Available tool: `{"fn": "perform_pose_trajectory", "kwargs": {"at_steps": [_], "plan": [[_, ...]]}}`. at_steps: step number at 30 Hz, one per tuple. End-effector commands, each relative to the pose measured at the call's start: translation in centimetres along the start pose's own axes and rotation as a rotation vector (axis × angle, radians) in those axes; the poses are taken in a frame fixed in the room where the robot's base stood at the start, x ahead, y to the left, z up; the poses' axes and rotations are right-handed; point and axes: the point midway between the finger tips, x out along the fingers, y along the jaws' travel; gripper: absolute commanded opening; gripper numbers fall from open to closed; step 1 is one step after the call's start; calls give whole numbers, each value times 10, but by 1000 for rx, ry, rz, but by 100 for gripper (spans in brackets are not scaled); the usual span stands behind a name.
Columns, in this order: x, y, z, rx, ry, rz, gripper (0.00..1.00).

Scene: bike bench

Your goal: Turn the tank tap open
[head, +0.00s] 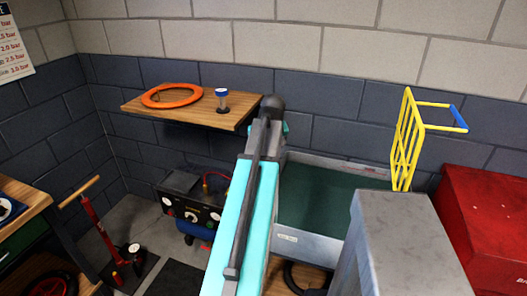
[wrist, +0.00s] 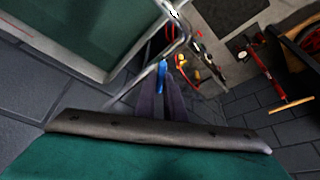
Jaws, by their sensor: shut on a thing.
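The tank (head: 310,242) is a grey open tub with dark green inside, below the shelf in the head view. Its rim (wrist: 104,74) and green inside fill the upper left of the wrist view. A narrow blue tap lever (wrist: 162,74) shows beside the tank's corner in the wrist view. My gripper (wrist: 161,92) is shut on this lever, with its two dark fingers on either side. The tap's body is hard to make out behind the fingers. In the head view my arm hides the gripper and the tap.
A compressor (head: 190,212) stands left of my arm, and a red pump (head: 100,228) is further left. A yellow rack (head: 406,140) and red box (head: 485,225) are right.

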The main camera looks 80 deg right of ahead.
Motion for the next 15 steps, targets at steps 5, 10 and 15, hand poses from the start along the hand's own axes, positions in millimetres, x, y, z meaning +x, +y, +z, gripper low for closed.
{"fn": "perform_pose_trajectory", "kwargs": {"at_steps": [5,10,15], "plan": [[0,5,-1,-127,-1,-51,0],[0,6,-2,-255,-1,-104,0],[0,8,-2,-385,-1,-158,0]]}}
